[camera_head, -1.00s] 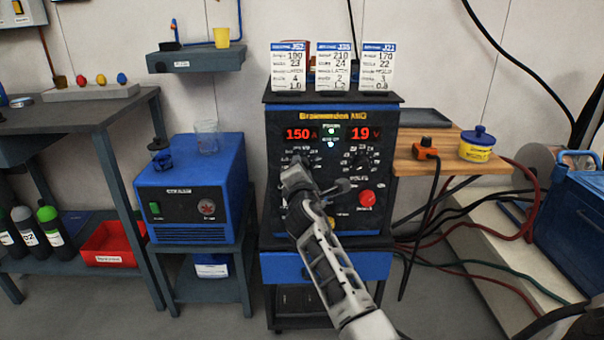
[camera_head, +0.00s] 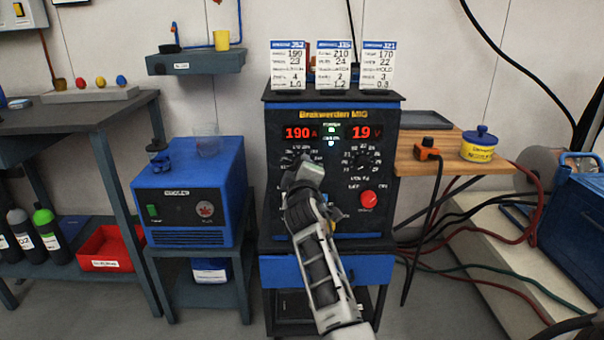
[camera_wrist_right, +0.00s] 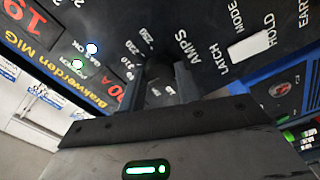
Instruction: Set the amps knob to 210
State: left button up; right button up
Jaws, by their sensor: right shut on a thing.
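The blue and black welder (camera_head: 384,205) stands in the middle of the head view, and its red amps display (camera_head: 300,132) reads 190. The right display (camera_head: 365,132) reads 19. My right gripper (camera_head: 301,170) is at the amps dial on the left of the panel, shut on the amps knob. The gripper mostly hides the knob in the head view. In the wrist view the dark knob (camera_wrist_right: 158,72) is between the fingers, beside the AMPS label (camera_wrist_right: 186,47) and dial numbers including 210, 230 and 250. My left gripper is not in view.
Three setting cards stand on the welder; the middle card (camera_head: 334,66) shows 210. The volts knob (camera_head: 361,161) and a red knob (camera_head: 368,198) lie right of my gripper. A wooden shelf (camera_head: 445,160) adjoins the welder's right side, with an orange clamp (camera_head: 427,150).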

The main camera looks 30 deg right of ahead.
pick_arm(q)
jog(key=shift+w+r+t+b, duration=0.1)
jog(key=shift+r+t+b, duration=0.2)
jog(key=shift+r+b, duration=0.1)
pick_arm(e)
jog(key=shift+a+f+m, duration=0.1)
jog(key=shift+m, duration=3.4)
jog(key=o, duration=1)
